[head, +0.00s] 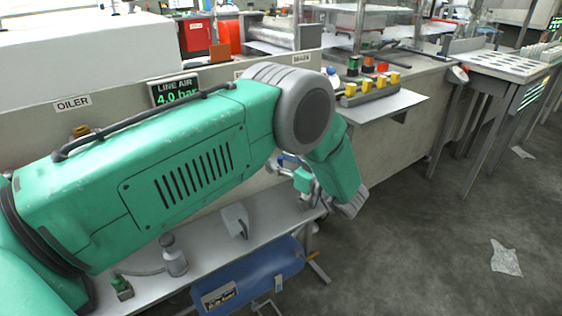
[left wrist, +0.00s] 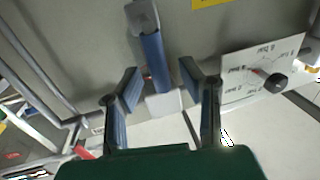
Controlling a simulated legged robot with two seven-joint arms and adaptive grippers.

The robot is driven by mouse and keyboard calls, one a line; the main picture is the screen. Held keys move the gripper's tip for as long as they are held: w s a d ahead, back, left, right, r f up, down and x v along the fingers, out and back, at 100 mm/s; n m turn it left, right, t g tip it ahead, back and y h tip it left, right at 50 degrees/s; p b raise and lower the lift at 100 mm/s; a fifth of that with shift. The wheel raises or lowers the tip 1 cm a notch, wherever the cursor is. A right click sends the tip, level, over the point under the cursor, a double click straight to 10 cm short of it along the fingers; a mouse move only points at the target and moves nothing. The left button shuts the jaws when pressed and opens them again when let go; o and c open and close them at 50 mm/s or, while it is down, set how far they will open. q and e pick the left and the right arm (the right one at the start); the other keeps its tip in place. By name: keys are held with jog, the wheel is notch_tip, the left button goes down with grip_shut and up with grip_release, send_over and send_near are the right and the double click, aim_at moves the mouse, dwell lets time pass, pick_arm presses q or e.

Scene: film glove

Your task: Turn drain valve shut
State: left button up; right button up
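A lever with a blue grip and a grey end (left wrist: 152,50) shows in the left wrist view, against the grey panel; it looks like the drain valve handle. My left gripper (left wrist: 162,85) is open. Its two fingers stand apart on either side of the lower end of the lever, with a gap to each; I cannot tell how far in depth. In the head view my left gripper (head: 298,177) is partly hidden behind my green forearm, close to the panel's front. The valve is mostly hidden there. My right gripper is not in view.
A white dial plate (left wrist: 238,88) with a black knob (left wrist: 275,83) is right of the fingers. Below the panel is a shelf (head: 205,252) with a bottle (head: 174,257) and a scoop-like grey piece (head: 236,221). A blue tank (head: 250,276) lies beneath.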

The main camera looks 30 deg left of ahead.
pick_arm(q)
jog(key=shift+a, duration=0.25)
grip_shut()
